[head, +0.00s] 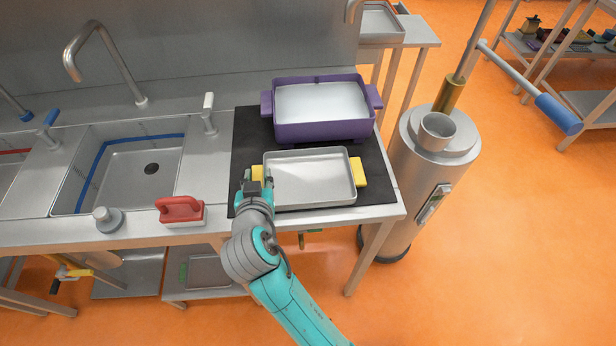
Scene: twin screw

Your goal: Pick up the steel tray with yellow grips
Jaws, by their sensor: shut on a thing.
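The steel tray (310,180) with yellow grips lies on the black mat (245,140) at the right end of the steel counter. Its right yellow grip (358,172) is bare. My gripper (258,183) is at the tray's left end and shut on the left yellow grip (257,173), which it partly covers. The tray looks level; I cannot tell whether it touches the mat.
A purple tub (320,130) stands right behind the tray. A red-handled brush (181,211) and a grey knob-topped item (108,218) lie at the counter's front. A sink (130,165) is left. A steel cylinder (425,185) stands beyond the counter's right edge.

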